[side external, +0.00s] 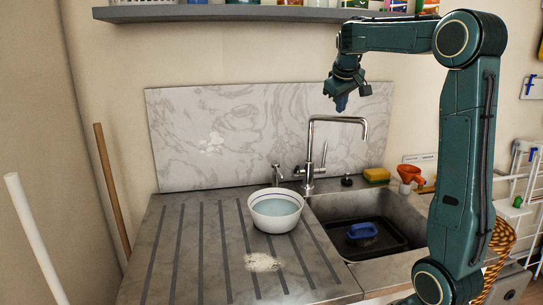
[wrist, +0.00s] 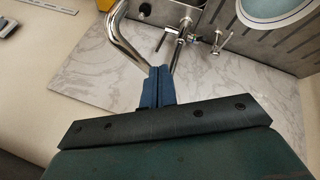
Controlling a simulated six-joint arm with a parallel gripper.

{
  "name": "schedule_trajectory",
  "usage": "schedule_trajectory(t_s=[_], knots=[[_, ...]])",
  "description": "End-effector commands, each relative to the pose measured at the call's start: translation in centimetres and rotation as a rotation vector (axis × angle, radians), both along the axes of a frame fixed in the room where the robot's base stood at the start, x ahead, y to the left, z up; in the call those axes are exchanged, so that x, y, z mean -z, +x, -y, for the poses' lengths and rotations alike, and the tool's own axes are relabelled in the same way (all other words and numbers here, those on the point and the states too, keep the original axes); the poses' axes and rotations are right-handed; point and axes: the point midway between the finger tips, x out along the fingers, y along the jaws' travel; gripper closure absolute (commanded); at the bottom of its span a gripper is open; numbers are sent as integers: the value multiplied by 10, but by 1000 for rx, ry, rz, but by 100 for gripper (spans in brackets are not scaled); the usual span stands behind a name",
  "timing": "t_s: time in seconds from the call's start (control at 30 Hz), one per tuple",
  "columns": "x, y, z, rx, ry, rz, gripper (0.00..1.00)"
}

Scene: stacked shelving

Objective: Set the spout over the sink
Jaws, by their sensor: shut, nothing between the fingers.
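The chrome tap stands behind the sink, and its spout (side external: 340,119) arches to the right in the side view, with its downturned tip near the back right of the basin. The metal sink (side external: 330,211) holds a dark tray with a blue-handled item. My gripper (side external: 341,106) points down just above the spout's top bar, with its blue fingers shut and empty. In the wrist view the spout (wrist: 122,32) curves beside my gripper (wrist: 158,70), whose fingers hide part of the tap. I cannot tell whether they touch it.
A white bowl of water (side external: 276,211) stands on the ribbed drainboard (side external: 180,245), left of the sink. A small dispenser (side external: 277,174) is behind it. A yellow sponge (side external: 376,175) and orange funnel (side external: 410,174) sit right of the tap. The marble backsplash (side external: 230,135) and shelf (side external: 240,13) limit room behind and above.

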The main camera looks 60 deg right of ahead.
Motion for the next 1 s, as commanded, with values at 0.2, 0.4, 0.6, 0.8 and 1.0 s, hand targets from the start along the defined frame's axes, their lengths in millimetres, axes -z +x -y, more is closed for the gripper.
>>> schedule_trajectory(t_s=[0.2,0.4,0.6,0.8,1.0], knots=[[30,7,18,1,3,-4,100],[38,3,40,2,1,-1,100],[41,-1,54,1,2,0,100],[41,-2,58,0,1,0,100],[41,-2,58,0,1,0,100]])
